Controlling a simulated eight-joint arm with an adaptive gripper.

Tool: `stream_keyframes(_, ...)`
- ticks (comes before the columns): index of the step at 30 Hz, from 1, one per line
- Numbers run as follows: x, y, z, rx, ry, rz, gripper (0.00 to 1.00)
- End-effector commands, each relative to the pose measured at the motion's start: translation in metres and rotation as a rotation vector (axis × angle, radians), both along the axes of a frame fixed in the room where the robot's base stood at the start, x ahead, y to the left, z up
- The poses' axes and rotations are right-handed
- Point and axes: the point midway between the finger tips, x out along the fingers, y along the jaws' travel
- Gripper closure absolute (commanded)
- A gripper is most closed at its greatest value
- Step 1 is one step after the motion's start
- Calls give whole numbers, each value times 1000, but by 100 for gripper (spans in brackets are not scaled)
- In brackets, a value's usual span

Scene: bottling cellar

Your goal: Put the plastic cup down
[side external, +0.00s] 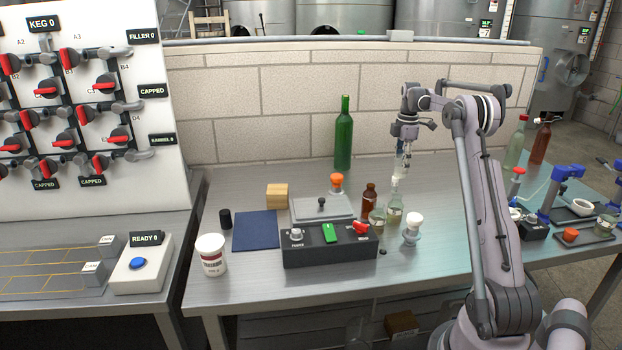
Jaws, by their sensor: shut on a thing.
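My gripper (402,148) points down over the right half of the steel table (450,250), in front of the low block wall. It is shut on a pale, see-through thing, which looks like the plastic cup (401,166). The cup is small and blurred here, and the fingers hide part of it. It appears upright, above and behind the small glass bottles. I cannot tell from this view whether its base touches anything.
Close below stand a clear bottle (394,211), a small jar (377,220), a brown bottle (369,200) and a white-topped flask (412,230). A green bottle (343,140) stands left, behind a control box (330,252). Table space right of the flask is clear.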

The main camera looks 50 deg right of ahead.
Motion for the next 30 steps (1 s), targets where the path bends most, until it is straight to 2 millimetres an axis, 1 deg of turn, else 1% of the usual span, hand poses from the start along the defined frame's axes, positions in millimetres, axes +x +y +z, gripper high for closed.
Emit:
stream_keyframes(1, 10, 3, -6, 0, 0, 4, 91)
stream_keyframes(9, 62, 16, -38, 0, 0, 5, 91)
stream_keyframes(12, 80, 20, -49, 0, 0, 4, 91)
stream_keyframes(15, 93, 23, -57, 0, 0, 2, 91)
stream_keyframes(18, 101, 25, -62, 0, 0, 2, 91)
stream_keyframes(22, 104, 25, -67, 0, 0, 0, 91)
stream_keyframes(27, 104, 25, -90, 0, 0, 0, 91)
stream_keyframes(30, 104, 26, -100, 0, 0, 0, 91)
